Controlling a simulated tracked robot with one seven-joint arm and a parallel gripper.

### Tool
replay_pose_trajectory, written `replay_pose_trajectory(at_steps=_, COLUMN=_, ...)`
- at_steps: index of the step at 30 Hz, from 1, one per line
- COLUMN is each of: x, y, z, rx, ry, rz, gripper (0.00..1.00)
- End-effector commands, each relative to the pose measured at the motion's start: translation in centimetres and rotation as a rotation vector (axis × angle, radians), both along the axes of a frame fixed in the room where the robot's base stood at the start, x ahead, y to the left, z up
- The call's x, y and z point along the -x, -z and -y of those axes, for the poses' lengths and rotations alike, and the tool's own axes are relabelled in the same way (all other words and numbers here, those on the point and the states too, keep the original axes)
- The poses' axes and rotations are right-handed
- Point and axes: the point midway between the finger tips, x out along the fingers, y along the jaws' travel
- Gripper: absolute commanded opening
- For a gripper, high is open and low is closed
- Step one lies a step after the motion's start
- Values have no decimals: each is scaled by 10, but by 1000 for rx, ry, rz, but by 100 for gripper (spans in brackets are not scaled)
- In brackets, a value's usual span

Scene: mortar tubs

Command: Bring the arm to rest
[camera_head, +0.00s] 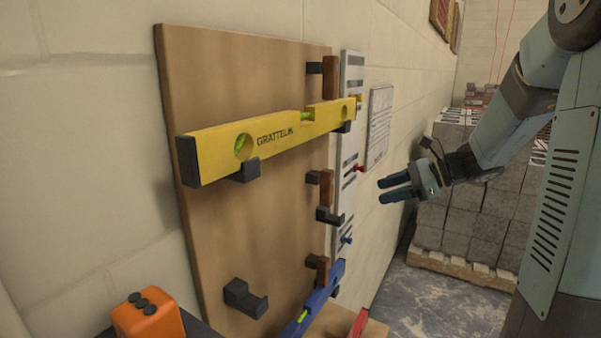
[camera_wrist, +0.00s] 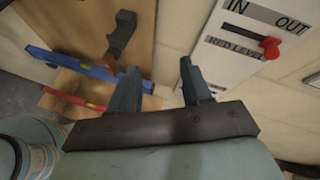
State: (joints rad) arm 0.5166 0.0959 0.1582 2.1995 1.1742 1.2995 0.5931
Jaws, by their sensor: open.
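My gripper (camera_head: 394,188) is open and empty, held in the air to the right of the wall board in the head view. Its two fingers also show in the wrist view (camera_wrist: 158,82), apart with nothing between them. My arm bends down to it from the upper right. The gripper looks clear of the board and the wall, though the exact gap is hard to tell.
A yellow level (camera_head: 270,138) lies on hooks on the wooden board (camera_head: 215,85). A blue level (camera_head: 318,302) and a red level (camera_head: 359,322) are lower. A white panel (camera_wrist: 235,45) has a red slider (camera_wrist: 270,46). An orange box (camera_head: 147,320) and grey blocks (camera_head: 480,208) stand nearby.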

Motion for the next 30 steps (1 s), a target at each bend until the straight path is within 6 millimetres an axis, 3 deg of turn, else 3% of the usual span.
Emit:
replay_pose_trajectory(at_steps=6, x=59, y=-6, z=-28, rx=284, ry=-209, rz=144, gripper=48)
replay_pose_trajectory(at_steps=13, x=115, y=-9, z=-37, rx=566, ry=-427, rz=309, gripper=48)
replay_pose_trajectory(at_steps=21, x=171, y=-15, z=-28, rx=882, ry=-683, rz=520, gripper=48)
replay_pose_trajectory(at_steps=30, x=220, y=-26, z=-6, rx=1218, ry=-956, rz=762, gripper=48)
